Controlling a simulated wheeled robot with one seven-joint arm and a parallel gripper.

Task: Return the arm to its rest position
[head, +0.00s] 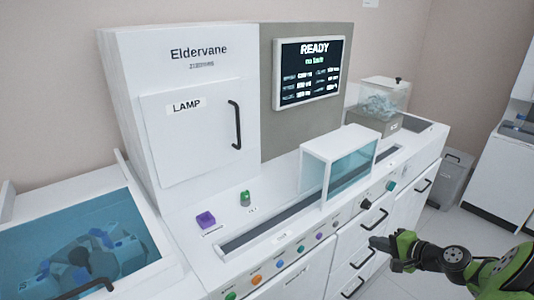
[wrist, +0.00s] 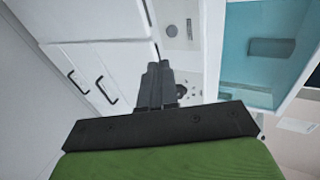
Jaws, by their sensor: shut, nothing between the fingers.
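My gripper (head: 383,243) is at the lower right of the head view, at the end of my green and black arm. It is in front of the white machine's drawers and apart from them. In the wrist view, the two dark fingers of my gripper (wrist: 158,84) are together with nothing between them. The white machine (head: 130,70) has a shut LAMP door (head: 195,135) and a screen (head: 308,70) reading READY.
A grey bin (head: 454,178) stands on the floor at right.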

